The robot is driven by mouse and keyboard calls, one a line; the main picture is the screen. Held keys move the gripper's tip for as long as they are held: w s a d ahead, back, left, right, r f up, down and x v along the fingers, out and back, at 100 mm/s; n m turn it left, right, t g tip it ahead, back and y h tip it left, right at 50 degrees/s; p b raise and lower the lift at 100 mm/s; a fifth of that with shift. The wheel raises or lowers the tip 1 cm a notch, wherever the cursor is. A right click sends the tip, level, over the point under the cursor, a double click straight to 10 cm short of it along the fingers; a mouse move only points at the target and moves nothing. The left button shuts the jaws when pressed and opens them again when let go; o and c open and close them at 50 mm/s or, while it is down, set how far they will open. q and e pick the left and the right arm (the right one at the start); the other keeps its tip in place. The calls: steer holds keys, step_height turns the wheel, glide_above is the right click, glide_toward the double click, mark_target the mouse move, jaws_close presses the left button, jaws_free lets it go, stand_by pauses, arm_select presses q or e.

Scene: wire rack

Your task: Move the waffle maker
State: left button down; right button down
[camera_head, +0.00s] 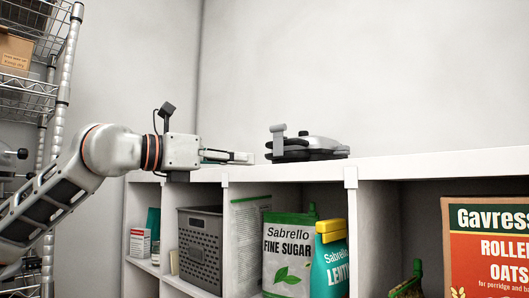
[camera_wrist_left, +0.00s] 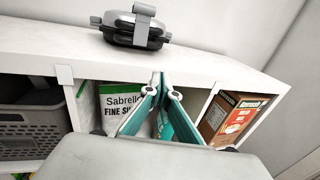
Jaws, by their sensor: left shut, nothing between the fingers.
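The waffle maker (camera_head: 308,148), black and silver with a grey handle, sits on top of the white shelf unit. It also shows in the left wrist view (camera_wrist_left: 133,27), near the top. My left gripper (camera_head: 250,158) is shut and empty at shelf-top height, to the left of the waffle maker and apart from it. In the left wrist view its closed fingertips (camera_wrist_left: 158,78) point toward the shelf, below and to the right of the waffle maker. My right gripper does not show.
The white shelf top (camera_head: 430,164) is clear to the right of the waffle maker. Compartments below hold a grey basket (camera_head: 200,236), a Fine Sugar bag (camera_head: 288,262), a teal bag (camera_head: 330,262) and an oats box (camera_head: 490,245). A wire rack (camera_head: 62,90) stands at left.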

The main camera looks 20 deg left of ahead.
arm_select(q)
steer(key=n+t+y, duration=0.1)
steer(key=n+y, duration=0.1)
glide_toward(275, 153)
steer(key=p+x, duration=0.1)
steer(key=x, duration=0.4)
steer(key=shift+w+r, duration=0.2)
steer(key=shift+w, duration=0.25)
steer(key=shift+w+d+f+p, duration=0.15)
steer(key=shift+w+p, duration=0.15)
steer(key=shift+w, duration=0.15)
steer(key=x, duration=0.3)
steer(key=shift+w+d+p, duration=0.15)
steer(key=shift+d+p, duration=0.05)
steer(key=shift+p, duration=0.2)
steer(key=shift+w, duration=0.25)
